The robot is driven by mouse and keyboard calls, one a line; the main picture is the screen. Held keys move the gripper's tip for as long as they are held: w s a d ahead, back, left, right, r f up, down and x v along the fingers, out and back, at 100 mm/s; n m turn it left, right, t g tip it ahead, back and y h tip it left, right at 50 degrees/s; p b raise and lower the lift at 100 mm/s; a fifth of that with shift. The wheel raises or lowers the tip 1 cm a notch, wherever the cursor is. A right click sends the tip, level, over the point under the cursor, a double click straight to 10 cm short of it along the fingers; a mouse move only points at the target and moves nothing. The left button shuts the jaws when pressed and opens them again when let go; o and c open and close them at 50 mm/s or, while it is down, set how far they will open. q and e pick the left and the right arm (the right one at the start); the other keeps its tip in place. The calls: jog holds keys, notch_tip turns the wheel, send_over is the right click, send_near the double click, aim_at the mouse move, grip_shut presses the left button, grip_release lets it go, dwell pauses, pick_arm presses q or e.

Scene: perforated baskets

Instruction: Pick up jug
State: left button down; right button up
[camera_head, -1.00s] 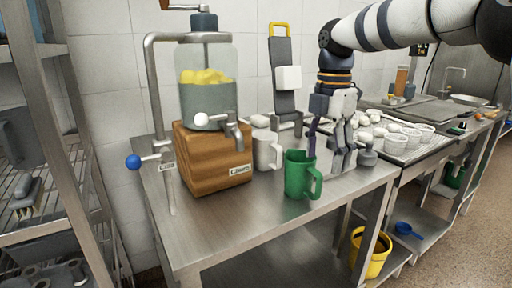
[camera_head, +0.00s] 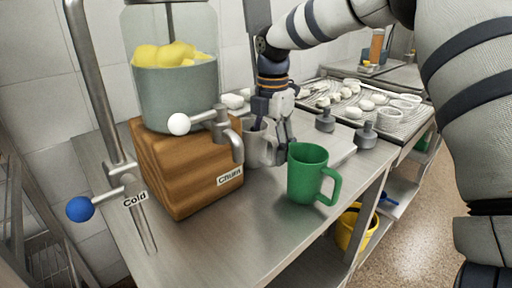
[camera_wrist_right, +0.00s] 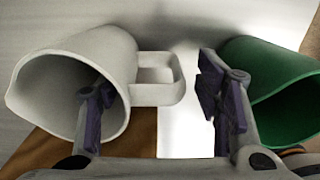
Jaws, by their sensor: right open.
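A green jug (camera_head: 306,176) stands upright near the front edge of the steel table, its handle to the right. A white jug (camera_head: 253,146) stands behind it, beside the wooden block. My right gripper (camera_head: 273,148) is open and lowered between the two jugs. In the right wrist view, the white jug (camera_wrist_right: 88,75) is at the left and the green jug (camera_wrist_right: 270,85) at the right. One finger of the right gripper (camera_wrist_right: 160,112) overlaps the white jug's mouth; the other is beyond its handle, near the green jug. Contact cannot be told. My left gripper is not in view.
A dispenser (camera_head: 175,90) with yellow fruit stands on a wooden block (camera_head: 190,167) at the left, its tap reaching toward the jugs. Grey weights (camera_head: 365,136) and a tray (camera_head: 392,112) of white pieces lie behind to the right. The front table (camera_head: 235,235) is clear.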

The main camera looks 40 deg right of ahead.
aim_at(270, 162)
notch_tip(270, 162, down, 4)
jog(key=c, duration=1.3)
jog(key=shift+r, duration=0.15)
